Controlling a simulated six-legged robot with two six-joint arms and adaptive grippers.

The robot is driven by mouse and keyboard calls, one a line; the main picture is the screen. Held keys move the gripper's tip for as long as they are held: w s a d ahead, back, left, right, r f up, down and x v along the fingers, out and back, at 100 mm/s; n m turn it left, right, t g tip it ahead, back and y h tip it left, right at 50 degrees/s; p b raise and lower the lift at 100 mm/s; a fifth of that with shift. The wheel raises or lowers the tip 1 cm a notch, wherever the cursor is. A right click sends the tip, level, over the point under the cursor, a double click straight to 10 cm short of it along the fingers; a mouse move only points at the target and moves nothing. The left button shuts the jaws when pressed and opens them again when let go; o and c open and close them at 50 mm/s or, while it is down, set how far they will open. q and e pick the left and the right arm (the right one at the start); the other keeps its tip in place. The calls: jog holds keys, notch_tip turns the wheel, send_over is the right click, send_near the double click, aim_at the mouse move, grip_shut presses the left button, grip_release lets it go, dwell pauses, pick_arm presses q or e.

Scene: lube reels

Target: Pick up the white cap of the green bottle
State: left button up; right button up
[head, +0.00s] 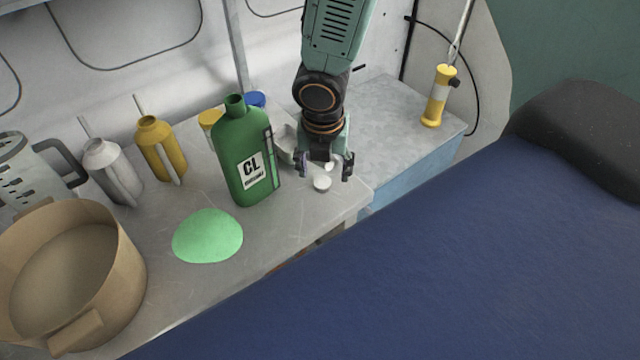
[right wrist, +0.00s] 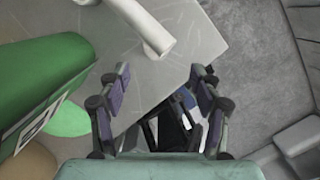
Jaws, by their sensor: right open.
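The green bottle (head: 240,150) stands upright on the grey counter with its neck open and a "CL" label on its front; it also shows at the left of the right wrist view (right wrist: 45,75). The small white cap (head: 322,184) lies on the counter to the right of the bottle. A white curved piece (right wrist: 150,28), seemingly the cap, shows at the top of the right wrist view. My right gripper (head: 327,170) is open above the cap, its fingers partly hiding it; whether they touch is unclear. Its spread, empty fingers also show in the wrist view (right wrist: 160,75). My left gripper is out of view.
A light green disc (head: 208,236) lies before the bottle. A tan tub (head: 125,260), a grey can (head: 110,168), a yellow can (head: 158,145) and a white jug (head: 25,175) stand to the left. A yellow tool (head: 437,98) stands at the right rear. The counter's front edge is close to the cap.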

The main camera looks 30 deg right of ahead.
aim_at(322, 183)
jog(key=f, duration=0.1)
jog(key=w+f, duration=0.1)
jog(key=f, duration=0.1)
jog(key=d+f+b, duration=0.1)
jog(key=shift+w+f, duration=0.15)
jog(key=shift+w, duration=0.25)
jog(key=shift+f, duration=0.35)
jog(key=shift+a+f+b, duration=0.1)
jog(key=shift+b, duration=0.25)
jog(key=shift+s+a+r, duration=0.1)
jog(key=shift+a+r, duration=0.05)
jog(key=shift+r, duration=0.05)
jog(key=shift+d+f, duration=0.1)
jog(key=shift+d, duration=0.1)
jog(key=shift+c, duration=0.9)
jog(key=shift+w+f, duration=0.1)
jog(key=shift+w, duration=0.1)
jog(key=shift+c, duration=1.4)
jog(key=shift+s+a, duration=0.1)
jog(key=c, duration=0.3)
jog(key=shift+s, duration=0.1)
